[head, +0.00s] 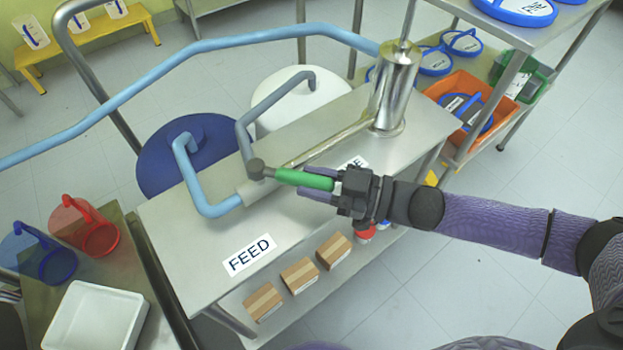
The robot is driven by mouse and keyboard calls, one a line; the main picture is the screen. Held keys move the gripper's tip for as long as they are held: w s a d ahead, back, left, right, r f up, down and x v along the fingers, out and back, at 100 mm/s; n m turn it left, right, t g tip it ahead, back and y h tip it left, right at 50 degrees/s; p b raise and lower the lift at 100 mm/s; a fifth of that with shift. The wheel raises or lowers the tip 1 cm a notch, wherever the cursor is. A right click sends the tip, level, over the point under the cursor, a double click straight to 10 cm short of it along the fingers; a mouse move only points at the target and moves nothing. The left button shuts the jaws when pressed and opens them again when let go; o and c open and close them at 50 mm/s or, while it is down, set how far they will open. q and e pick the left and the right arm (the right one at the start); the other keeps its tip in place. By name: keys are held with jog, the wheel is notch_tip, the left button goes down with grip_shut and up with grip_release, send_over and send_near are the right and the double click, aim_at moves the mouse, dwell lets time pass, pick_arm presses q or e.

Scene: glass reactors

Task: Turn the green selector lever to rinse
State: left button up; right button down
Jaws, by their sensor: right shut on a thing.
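The green selector lever (304,180) sticks out to the right from a dark pivot on the grey valve body (256,190), above the steel table. My right gripper (322,188) is shut on the lever's right end, with its arm coming in from the right. A "FEED" label (249,255) lies on the table to the lower left of the valve. A second label (349,165) lies behind the gripper to the upper right; only its last letters show, the rest is hidden. The lever points toward the side of this second label. My left gripper is not in view.
A steel cylinder (394,92) stands at the table's back right, joined to the valve by a pipe. Boxes (299,274) sit on the shelf below. A red jug (97,235) and white tray (94,318) stand at left.

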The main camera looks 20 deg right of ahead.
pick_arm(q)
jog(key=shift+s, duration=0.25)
pick_arm(e)
jog(key=shift+c, duration=2)
grip_release()
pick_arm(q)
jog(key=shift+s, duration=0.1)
pick_arm(e)
jog(key=shift+d, duration=0.1)
pick_arm(q)
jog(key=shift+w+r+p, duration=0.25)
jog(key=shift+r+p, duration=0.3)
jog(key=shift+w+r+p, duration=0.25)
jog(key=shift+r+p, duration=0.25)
jog(key=shift+p, duration=0.05)
pick_arm(e)
jog(key=v, duration=0.9)
jog(key=shift+s+d, duration=0.25)
jog(key=shift+d, duration=0.05)
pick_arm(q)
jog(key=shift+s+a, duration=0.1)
